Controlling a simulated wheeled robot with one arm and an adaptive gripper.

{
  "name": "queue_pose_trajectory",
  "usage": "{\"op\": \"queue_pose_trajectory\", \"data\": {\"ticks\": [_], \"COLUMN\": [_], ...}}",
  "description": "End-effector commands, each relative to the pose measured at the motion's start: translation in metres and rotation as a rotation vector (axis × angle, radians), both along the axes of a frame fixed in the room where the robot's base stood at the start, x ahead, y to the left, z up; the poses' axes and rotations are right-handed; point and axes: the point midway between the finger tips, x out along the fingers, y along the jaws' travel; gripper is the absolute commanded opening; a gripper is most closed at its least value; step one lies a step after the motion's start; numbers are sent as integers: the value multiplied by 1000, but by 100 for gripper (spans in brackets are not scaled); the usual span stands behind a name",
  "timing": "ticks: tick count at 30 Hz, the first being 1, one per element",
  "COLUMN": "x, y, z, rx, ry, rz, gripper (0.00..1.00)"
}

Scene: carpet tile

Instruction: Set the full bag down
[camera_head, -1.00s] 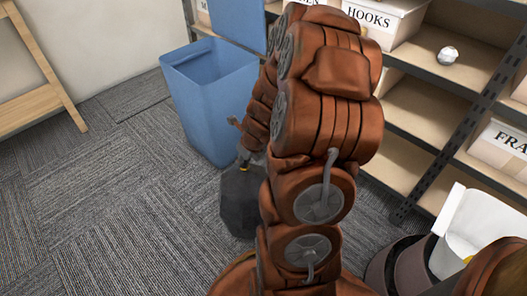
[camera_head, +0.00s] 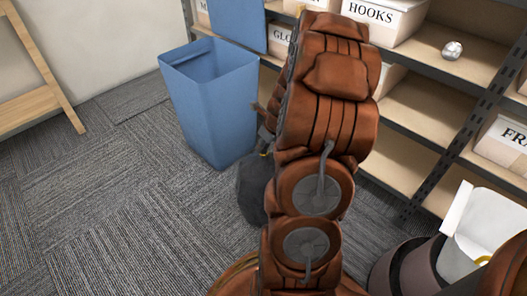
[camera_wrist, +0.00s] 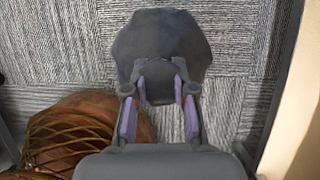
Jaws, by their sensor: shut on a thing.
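The full bag (camera_head: 252,190) is dark grey and shows low beside my arm in the head view, partly hidden by it. In the wrist view the bag (camera_wrist: 162,38) hangs beyond the fingers, with carpet around it. My gripper (camera_wrist: 160,82) is shut on the bag's top part, between its two fingers. In the head view the gripper is mostly hidden behind my arm. Whether the bag's bottom touches the carpet cannot be told.
Shelving with labelled boxes (camera_head: 385,18) runs along the right. A white container (camera_head: 480,235) sits at lower right. The carpet (camera_head: 120,200) to the left is clear.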

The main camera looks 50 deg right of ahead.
Motion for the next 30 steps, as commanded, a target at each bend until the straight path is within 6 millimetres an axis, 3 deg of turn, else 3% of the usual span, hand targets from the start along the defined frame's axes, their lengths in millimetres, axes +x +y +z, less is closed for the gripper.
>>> {"op": "queue_pose_trajectory", "data": {"ticks": [6,17,18,24,30], "x": [0,1,0,0,0], "y": [0,0,0,0,0], "z": [-26,-25,-26,-26,-26], "rx": [0,-1,-1,-1,0], "ry": [0,-1,-1,-1,-1], "rz": [-1,0,0,0,0], "gripper": [0,0,28,49,50]}}
